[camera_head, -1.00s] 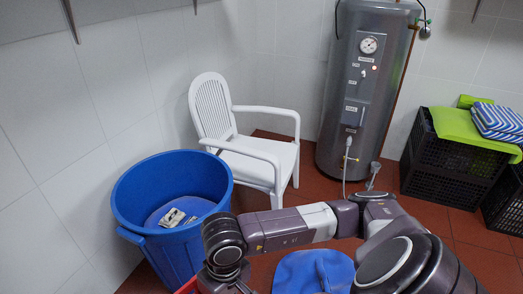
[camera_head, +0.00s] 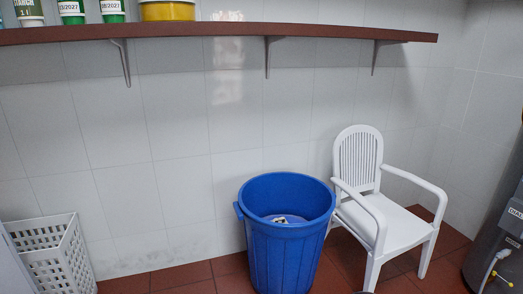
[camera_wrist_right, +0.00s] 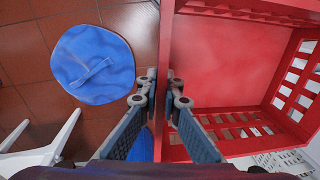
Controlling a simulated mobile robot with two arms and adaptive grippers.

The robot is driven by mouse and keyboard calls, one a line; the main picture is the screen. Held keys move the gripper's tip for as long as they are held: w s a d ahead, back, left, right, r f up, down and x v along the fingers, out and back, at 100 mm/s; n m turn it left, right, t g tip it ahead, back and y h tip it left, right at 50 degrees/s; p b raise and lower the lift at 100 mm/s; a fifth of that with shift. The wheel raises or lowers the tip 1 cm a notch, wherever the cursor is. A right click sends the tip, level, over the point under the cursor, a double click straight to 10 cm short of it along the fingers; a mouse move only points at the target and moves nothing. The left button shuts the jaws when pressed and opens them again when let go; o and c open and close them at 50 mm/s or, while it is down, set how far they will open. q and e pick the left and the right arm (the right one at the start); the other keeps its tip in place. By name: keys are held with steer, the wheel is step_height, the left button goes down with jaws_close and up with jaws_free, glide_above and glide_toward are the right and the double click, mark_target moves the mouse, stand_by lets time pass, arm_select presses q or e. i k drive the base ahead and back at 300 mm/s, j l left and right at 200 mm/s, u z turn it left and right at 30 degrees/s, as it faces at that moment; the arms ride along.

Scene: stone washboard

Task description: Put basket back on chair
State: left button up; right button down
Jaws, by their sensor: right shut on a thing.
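The white plastic armchair (camera_head: 402,222) stands upright on the tiles in the head view, right of the blue bin. Its seat looks empty. The red basket (camera_wrist_right: 230,65) fills the right of the right wrist view, with slotted walls and a bare inside. My right gripper (camera_wrist_right: 160,90) is shut on the basket's near wall, one finger on each side. What look like parts of the white chair (camera_wrist_right: 45,145) show at the lower left of that view. The red basket and both grippers are out of the head view.
A blue bin (camera_head: 288,250) stands left of the chair against the wall. A white slotted basket (camera_head: 58,262) is at the far left. A brown shelf (camera_head: 200,32) holds tins above. A grey water heater (camera_head: 508,230) is at the right edge. A round blue lid (camera_wrist_right: 93,65) lies on the floor.

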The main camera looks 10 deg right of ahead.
mark_target(377, 209)
steer(key=k+l+u, duration=0.15)
steer(key=l, duration=0.35)
steer(key=k+l+u, duration=0.15)
steer(key=l, duration=0.35)
steer(key=k+l+u, duration=0.15)
steer(key=l, duration=0.35)
steer(key=k+l+u, duration=0.15)
steer(key=k+l, duration=0.15)
steer(key=k+l+u, duration=0.15)
steer(key=k+l, duration=0.15)
steer(key=l, duration=0.25)
steer(key=l+u, duration=0.1)
steer(key=l, duration=0.4)
steer(key=k+l+u, duration=0.1)
steer(key=l, duration=0.4)
steer(key=l+u, duration=0.15)
steer(key=l, duration=0.35)
steer(key=k+l+u, duration=0.1)
steer(key=l, duration=0.35)
steer(key=k+l+u, duration=0.1)
steer(key=l, duration=0.4)
